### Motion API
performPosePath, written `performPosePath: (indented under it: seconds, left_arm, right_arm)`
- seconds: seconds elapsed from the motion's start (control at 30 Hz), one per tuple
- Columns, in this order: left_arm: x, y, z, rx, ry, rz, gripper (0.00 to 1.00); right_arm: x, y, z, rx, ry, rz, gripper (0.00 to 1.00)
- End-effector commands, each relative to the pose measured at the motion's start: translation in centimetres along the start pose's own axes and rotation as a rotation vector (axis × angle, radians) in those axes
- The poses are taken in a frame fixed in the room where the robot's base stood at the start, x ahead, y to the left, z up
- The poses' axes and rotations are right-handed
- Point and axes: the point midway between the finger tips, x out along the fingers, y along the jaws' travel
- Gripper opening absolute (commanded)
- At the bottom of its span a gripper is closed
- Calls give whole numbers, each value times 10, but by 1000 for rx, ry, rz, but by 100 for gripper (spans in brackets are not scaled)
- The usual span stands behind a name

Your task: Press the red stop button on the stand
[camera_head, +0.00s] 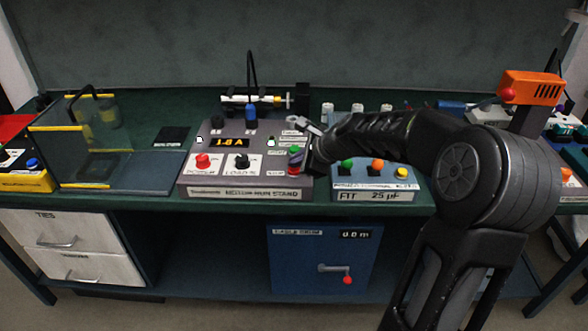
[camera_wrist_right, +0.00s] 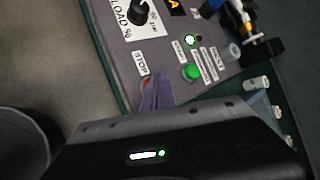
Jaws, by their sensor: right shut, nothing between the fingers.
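The motor run stand (camera_head: 250,194) is a grey sloped box on the green bench, left of my right arm. Its STOP label (camera_wrist_right: 140,63) shows in the right wrist view, just beyond my right fingertips. My right gripper (camera_head: 296,164) is shut and empty, with its fingers down at the stand's front right corner. In the right wrist view its purplish fingers (camera_wrist_right: 157,92) cover the spot beside the label. The green button (camera_wrist_right: 190,72) is just behind the fingers. My left gripper is out of view.
The stand also carries a red power control (camera_head: 203,160), a black load knob (camera_head: 242,161) and an amber display (camera_head: 229,142). A blue-grey box (camera_head: 372,196) with coloured buttons sits to the right. A clear-walled enclosure (camera_head: 60,155) stands left.

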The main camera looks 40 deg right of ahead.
Motion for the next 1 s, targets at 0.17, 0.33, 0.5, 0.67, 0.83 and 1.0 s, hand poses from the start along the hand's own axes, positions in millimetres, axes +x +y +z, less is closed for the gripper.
performPosePath:
  seconds: [0.17, 0.33, 0.5, 0.67, 0.83, 1.0]
  left_arm:
    - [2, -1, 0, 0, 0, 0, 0]
    - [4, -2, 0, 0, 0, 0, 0]
    - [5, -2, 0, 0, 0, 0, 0]
    - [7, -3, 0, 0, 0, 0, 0]
    - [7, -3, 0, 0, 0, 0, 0]
    - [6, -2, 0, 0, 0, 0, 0]
  right_arm:
    - [2, 2, -1, 0, 0, 1, 0]
    - [4, 3, -2, 0, 0, 1, 0]
    - [5, 4, -4, 0, 0, 1, 0]
    - [6, 5, -5, 0, 0, 1, 0]
    - [6, 5, -5, 0, 1, 2, 0]
    - [6, 5, -5, 0, 1, 2, 0]
